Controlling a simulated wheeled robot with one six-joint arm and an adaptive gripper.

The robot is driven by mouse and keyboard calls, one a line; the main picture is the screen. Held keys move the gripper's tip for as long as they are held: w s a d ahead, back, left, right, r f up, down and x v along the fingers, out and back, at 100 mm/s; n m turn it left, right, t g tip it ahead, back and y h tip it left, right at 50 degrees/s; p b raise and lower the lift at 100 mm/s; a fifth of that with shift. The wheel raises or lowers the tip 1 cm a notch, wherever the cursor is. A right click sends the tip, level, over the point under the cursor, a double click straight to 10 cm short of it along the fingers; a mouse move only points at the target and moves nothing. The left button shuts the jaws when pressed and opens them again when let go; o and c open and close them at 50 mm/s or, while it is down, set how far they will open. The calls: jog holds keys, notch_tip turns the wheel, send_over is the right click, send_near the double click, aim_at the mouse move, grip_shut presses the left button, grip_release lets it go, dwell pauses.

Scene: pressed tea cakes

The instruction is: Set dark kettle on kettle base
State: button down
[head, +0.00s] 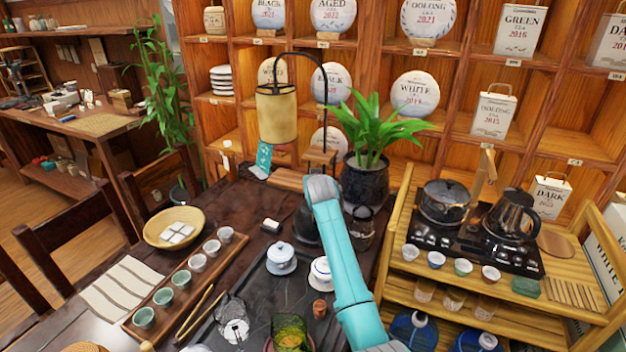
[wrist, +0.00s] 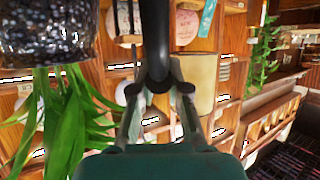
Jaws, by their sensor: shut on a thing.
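My gripper (wrist: 159,88) is shut on a slim dark handle (wrist: 154,35) in the wrist view, which looks like that of the dark kettle. In the head view the teal arm hides the gripper. A dark rounded body, likely the dark kettle (head: 305,227), shows just left of the arm's end, partly covered. I cannot tell whether its bottom touches anything. I cannot make out the kettle base; it may be hidden behind the arm or kettle.
A potted plant (head: 366,184) stands close behind the arm, with a small dark pot (head: 362,230) before it. A hanging lamp (head: 277,113) is at left. Lidded white cups (head: 281,260) stand in front.

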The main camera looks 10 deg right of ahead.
dwell(0.3)
jog(key=c, duration=1.4)
grip_release()
jog(key=shift+c, duration=0.2)
jog(key=shift+f, duration=0.3)
jog(key=v, duration=1.1)
jog(key=shift+r, duration=0.15)
jog(key=shift+s, duration=0.1)
